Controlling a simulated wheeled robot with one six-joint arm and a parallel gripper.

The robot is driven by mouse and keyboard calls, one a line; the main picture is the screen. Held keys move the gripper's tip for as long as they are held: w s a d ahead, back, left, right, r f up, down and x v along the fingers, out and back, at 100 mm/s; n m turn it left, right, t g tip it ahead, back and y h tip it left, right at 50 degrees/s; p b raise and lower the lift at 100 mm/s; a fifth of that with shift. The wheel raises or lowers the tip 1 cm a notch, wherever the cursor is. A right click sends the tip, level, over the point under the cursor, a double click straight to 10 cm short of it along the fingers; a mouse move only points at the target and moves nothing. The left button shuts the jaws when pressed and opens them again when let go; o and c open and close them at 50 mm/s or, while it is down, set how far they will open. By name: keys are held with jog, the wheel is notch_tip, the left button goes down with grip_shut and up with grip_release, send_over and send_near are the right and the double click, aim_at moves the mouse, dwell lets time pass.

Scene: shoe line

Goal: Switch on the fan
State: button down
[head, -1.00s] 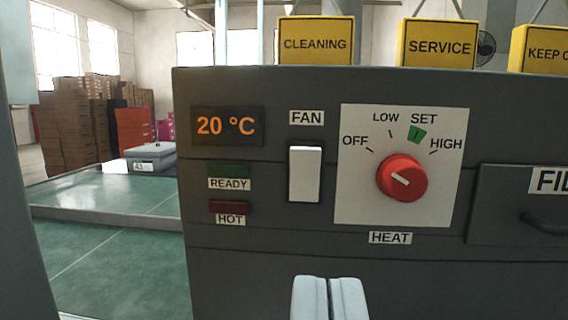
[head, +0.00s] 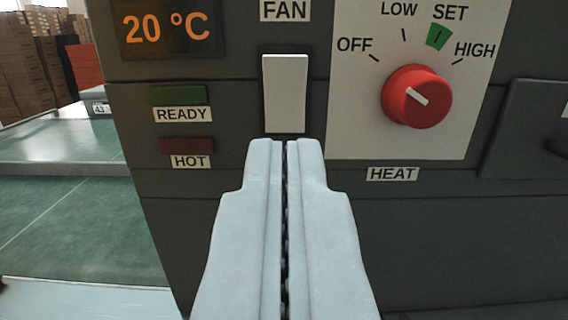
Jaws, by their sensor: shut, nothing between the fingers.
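The fan switch (head: 285,92) is a white upright rocker in a dark frame on the grey machine panel. The FAN label (head: 285,10) is right above it. My gripper (head: 285,146) is shut and empty. Its two pale fingers point at the panel, and their tips appear just below the lower edge of the switch. I cannot tell whether the tips touch the panel or the switch.
Right of the switch is the red heat knob (head: 416,96) on a white plate. Left are the display (head: 168,27) reading 20 °C, the dark READY lamp (head: 179,95) and the dark HOT lamp (head: 187,146). A handled panel (head: 535,130) is at the far right.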

aim_at(285, 67)
jog(key=w, duration=0.3)
jog(key=w+r, duration=0.1)
jog(key=w, duration=0.5)
jog(key=shift+w+r, duration=0.35)
jog(key=shift+w, duration=0.2)
